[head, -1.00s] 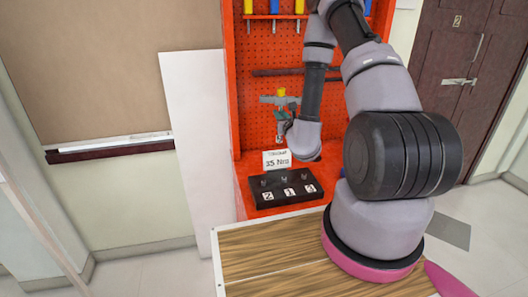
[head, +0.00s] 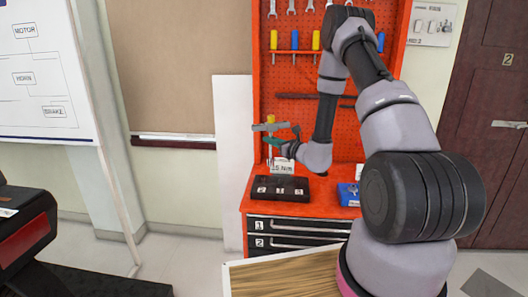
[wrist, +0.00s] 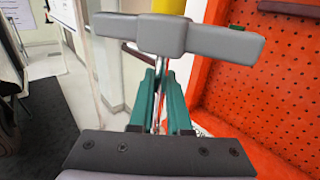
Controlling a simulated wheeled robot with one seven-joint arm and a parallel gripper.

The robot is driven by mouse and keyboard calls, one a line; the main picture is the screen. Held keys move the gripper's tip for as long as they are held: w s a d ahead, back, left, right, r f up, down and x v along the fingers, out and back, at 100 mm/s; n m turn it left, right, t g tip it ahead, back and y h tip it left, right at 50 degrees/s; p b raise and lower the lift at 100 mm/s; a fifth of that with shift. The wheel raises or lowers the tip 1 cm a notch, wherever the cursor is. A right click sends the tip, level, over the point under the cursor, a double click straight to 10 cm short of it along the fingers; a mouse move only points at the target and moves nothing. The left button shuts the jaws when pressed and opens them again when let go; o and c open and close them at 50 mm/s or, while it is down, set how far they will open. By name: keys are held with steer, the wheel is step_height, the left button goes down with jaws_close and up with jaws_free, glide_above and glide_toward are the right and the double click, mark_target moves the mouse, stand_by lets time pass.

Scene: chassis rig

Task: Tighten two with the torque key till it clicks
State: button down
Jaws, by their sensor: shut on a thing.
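The torque key (head: 270,127) is a T-shaped tool with a grey crossbar and a yellow top. My gripper (head: 274,142) is shut on it below the crossbar and holds it upright in the air. In the wrist view the teal fingers (wrist: 160,100) close around its shaft, under the grey crossbar (wrist: 180,36). The black block (head: 278,190) with white labels 2, 1 and 3 sits on the red bench, below the key. Label two (head: 262,190) is at its left. The bolts on the block are too small to make out, and the key's tip is unclear.
A 35 Nm card (head: 282,168) stands behind the block. A blue item (head: 348,195) lies to its right. A red pegboard (head: 300,100) with tools rises behind, and numbered drawers (head: 290,232) are below. A whiteboard (head: 40,75) and a dark machine (head: 22,225) are at left.

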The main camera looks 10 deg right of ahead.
steer(key=shift+w+a+f+n+g+y, duration=0.45)
steer(key=shift+f+n+g+y, duration=0.35)
steer(key=shift+n+g+y, duration=0.45)
steer(key=shift+w+a+f+n+g+y, duration=0.4)
steer(key=shift+f+n+g+y, duration=0.35)
steer(key=shift+n+g+y, duration=0.55)
steer(key=shift+w+a+f+n+g+y, duration=0.45)
steer(key=shift+f+n+g+y, duration=0.45)
steer(key=shift+g+y, duration=0.4)
steer(key=shift+r+h, duration=0.1)
steer(key=shift+h, duration=0.15)
steer(key=shift+f, duration=2.2)
